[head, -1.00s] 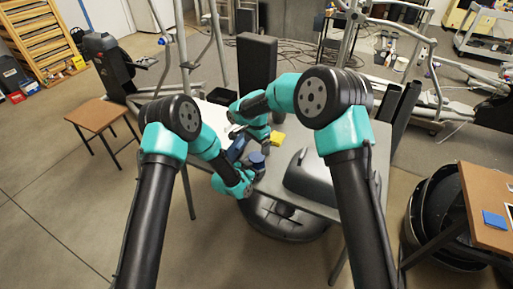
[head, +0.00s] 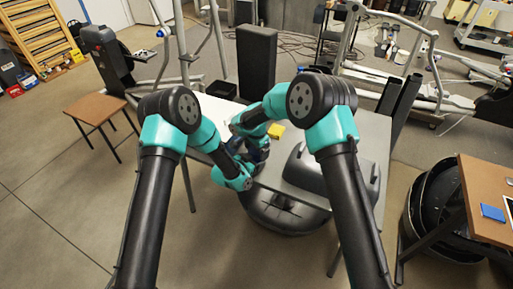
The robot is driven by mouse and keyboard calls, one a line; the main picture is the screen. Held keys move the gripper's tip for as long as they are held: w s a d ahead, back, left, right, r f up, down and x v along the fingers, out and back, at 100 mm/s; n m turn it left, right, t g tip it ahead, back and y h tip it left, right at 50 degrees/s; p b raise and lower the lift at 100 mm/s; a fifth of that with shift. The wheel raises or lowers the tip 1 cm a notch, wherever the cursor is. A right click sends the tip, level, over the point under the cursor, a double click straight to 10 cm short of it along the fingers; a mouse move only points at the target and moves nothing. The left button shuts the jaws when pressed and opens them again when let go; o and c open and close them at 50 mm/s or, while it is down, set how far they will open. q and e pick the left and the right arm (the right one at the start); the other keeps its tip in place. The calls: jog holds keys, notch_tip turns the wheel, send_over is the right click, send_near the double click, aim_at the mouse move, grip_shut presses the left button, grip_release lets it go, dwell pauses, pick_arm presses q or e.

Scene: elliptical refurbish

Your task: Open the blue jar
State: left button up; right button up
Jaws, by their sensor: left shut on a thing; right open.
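The blue jar (head: 259,154) is small and dark blue at the left part of the grey table (head: 374,150) in the head view. Arm parts hide most of it, and its lid cannot be made out. My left gripper (head: 249,160) is at the jar's left side, shut on it, with its fingertips hardly visible. My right gripper (head: 258,143) is right above the jar, pointing down and open. Whether its fingers touch the jar cannot be told.
A yellow block (head: 276,131) lies just behind the jar. A large grey rounded case (head: 325,172) takes up the table's right front. A tall black box (head: 256,62) stands behind. A white surface (head: 212,108) lies at the table's back left.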

jog(key=shift+c, duration=0.4)
jog(key=c, duration=0.9)
jog(key=shift+o, duration=0.2)
jog(key=n, duration=0.6)
jog(key=shift+n, duration=0.3)
jog(key=o, duration=1)
